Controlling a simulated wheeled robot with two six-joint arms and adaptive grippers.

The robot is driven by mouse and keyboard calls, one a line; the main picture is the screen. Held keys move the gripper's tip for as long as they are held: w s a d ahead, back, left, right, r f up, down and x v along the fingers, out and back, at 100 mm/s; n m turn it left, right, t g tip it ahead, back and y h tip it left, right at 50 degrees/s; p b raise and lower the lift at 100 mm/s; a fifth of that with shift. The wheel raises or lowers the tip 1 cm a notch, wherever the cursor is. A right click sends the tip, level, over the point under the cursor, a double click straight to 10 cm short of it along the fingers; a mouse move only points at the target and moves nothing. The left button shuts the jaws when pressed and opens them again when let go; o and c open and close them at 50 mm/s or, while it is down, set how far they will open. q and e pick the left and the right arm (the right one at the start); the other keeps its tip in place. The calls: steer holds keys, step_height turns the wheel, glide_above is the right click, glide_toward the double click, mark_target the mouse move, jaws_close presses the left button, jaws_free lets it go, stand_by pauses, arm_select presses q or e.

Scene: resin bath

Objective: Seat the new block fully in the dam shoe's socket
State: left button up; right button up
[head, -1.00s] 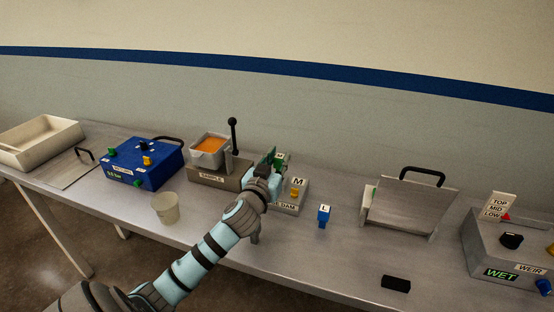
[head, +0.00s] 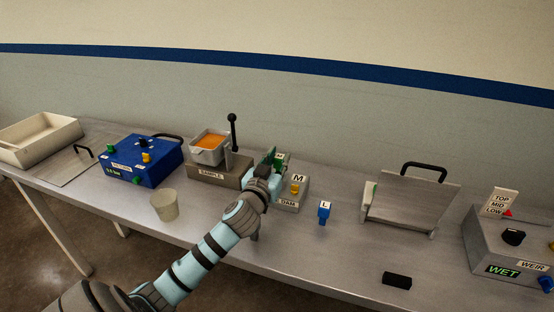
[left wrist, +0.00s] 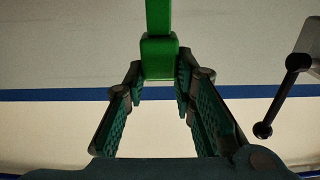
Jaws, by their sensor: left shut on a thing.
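My left gripper (head: 270,167) is shut on a green block (head: 281,157), in the middle of the head view. The green block (left wrist: 158,55) also shows between the fingertips in the left wrist view, its narrow part reaching past the top edge. A yellow block (head: 296,189) marked M stands at the shoe. My gripper and arm hide part of the shoe, so I cannot see its socket or whether the green block touches it. My right gripper is out of view.
A blue block (head: 324,214) marked L stands on the bench, right of the shoe. The SAMPLE stand (head: 207,170) with its upright black lever (head: 232,132) is close on the left. A cup (head: 164,205) and blue box (head: 142,163) stand further left.

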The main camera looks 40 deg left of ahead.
arm_select(q)
steer(key=shift+f+b, duration=1.15)
steer(key=shift+f, duration=0.3)
steer(key=o, duration=1.1)
step_height(320, 180, up, 10)
